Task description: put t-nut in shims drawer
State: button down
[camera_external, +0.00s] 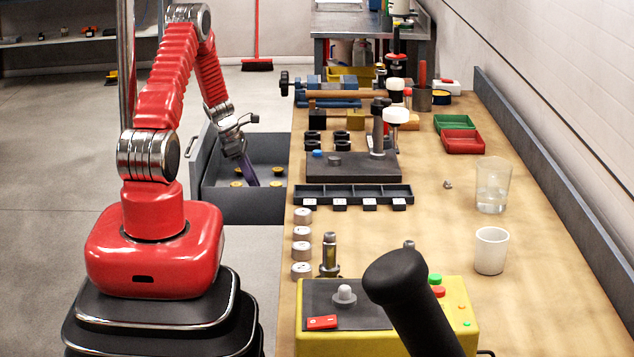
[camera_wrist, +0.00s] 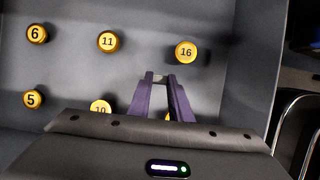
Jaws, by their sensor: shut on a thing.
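My gripper (camera_external: 252,181) has purple fingers and reaches down into an open grey drawer (camera_external: 245,205) at the left side of the bench. In the wrist view my gripper (camera_wrist: 160,80) is shut on a small grey metal piece, taken as the t-nut (camera_wrist: 160,78), held between the fingertips. The piece is too small to make out in the external view. The wrist view shows the drawer's floor (camera_wrist: 70,70) below the fingers. No drawer label is legible, so I cannot read that it is the shims drawer.
Yellow numbered discs lie in the drawer, among them 16 (camera_wrist: 186,52), 11 (camera_wrist: 108,41) and 6 (camera_wrist: 36,34). The drawer walls rise around the gripper. The bench (camera_external: 420,230) beside it carries a black compartment tray (camera_external: 352,188), cups and tools.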

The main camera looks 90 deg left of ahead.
jog(key=shift+f, duration=1.9)
jog(key=shift+f, duration=0.1)
jog(key=c, duration=1.6)
grip_release()
jog(key=v, duration=1.2)
